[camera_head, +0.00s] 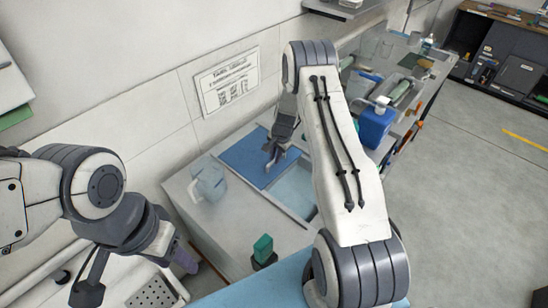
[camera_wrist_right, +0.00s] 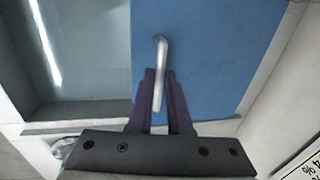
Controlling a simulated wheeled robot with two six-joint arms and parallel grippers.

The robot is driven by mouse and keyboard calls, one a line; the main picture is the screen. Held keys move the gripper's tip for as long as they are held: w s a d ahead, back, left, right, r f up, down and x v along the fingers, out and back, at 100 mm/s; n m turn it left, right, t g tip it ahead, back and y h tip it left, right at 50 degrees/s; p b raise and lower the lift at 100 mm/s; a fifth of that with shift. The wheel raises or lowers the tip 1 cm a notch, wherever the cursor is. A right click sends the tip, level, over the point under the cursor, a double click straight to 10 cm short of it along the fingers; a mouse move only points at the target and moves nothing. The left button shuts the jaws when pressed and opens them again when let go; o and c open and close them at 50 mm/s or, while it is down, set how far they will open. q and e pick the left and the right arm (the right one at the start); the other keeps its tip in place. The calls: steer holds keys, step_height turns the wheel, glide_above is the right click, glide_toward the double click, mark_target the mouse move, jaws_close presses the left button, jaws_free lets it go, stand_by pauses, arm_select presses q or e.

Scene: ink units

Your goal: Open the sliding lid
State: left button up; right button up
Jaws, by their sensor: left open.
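The sliding lid (camera_head: 241,152) is a flat dark blue panel on the bench unit, behind and left of my right arm. In the right wrist view the lid (camera_wrist_right: 215,55) fills the right half, with a pale bar handle (camera_wrist_right: 160,48) standing on it. My right gripper (camera_head: 271,163) is over the lid. In the wrist view its dark fingers (camera_wrist_right: 160,88) stand close on both sides of the handle and look shut on it. A paler, glassy bay (camera_head: 292,187) lies beside the lid. My left gripper (camera_head: 184,260) is open at lower left, away from the lid.
A pale blue jug (camera_head: 209,181) stands left of the lid. A green-topped item (camera_head: 263,247) is near the front. A blue bottle (camera_head: 376,124) and clutter lie to the right. A wall sign (camera_head: 228,82) hangs behind.

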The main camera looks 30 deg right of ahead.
steer(key=o, duration=0.3)
steer(key=shift+r, duration=0.1)
step_height(320, 180, up, 10)
steer(key=s+b, duration=0.2)
steer(key=b, duration=0.1)
steer(key=shift+d, duration=0.45)
